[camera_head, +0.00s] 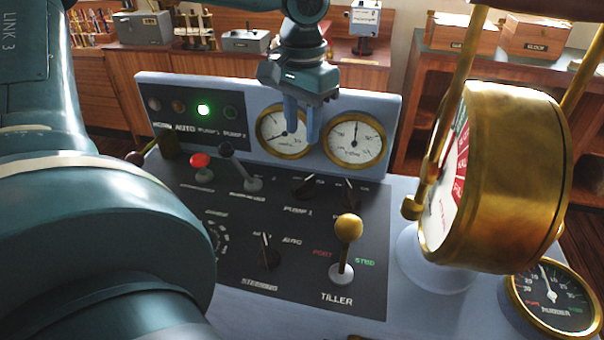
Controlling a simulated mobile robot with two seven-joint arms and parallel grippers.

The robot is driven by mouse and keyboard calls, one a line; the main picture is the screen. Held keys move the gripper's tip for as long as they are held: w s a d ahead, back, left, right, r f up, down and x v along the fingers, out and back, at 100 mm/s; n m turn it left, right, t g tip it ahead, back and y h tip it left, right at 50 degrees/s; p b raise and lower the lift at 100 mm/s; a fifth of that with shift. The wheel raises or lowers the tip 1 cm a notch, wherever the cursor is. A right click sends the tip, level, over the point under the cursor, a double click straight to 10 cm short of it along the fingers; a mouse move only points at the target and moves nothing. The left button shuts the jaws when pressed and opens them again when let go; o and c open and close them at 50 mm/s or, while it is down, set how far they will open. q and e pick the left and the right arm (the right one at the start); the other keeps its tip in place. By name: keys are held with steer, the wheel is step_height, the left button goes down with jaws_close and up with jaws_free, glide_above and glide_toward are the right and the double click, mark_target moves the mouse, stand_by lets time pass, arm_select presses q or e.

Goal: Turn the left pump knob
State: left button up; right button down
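The left pump knob (304,186) is a small black knob with a pale pointer line, on the dark console panel above the label PUMP 1. A similar right pump knob (350,192) sits beside it. My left gripper (302,132) hangs in the upper middle, fingers pointing down, with a narrow gap between them and nothing held. In the picture it is straight above the left pump knob, apart from it, and covers part of the left dial gauge (270,146). My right gripper is not in view.
A brass-ball tiller lever (348,228), a black lower knob (268,252) and a red-topped lever (201,162) stand on the panel. A large brass instrument (510,170) rises at right. One green lamp (203,110) is lit on the upright panel. My arm fills the left.

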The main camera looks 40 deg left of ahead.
mark_target(302, 183)
arm_select(q)
step_height(302, 183, down, 12)
steer(key=shift+b, duration=0.45)
steer(key=shift+c, duration=0.5)
jaws_close()
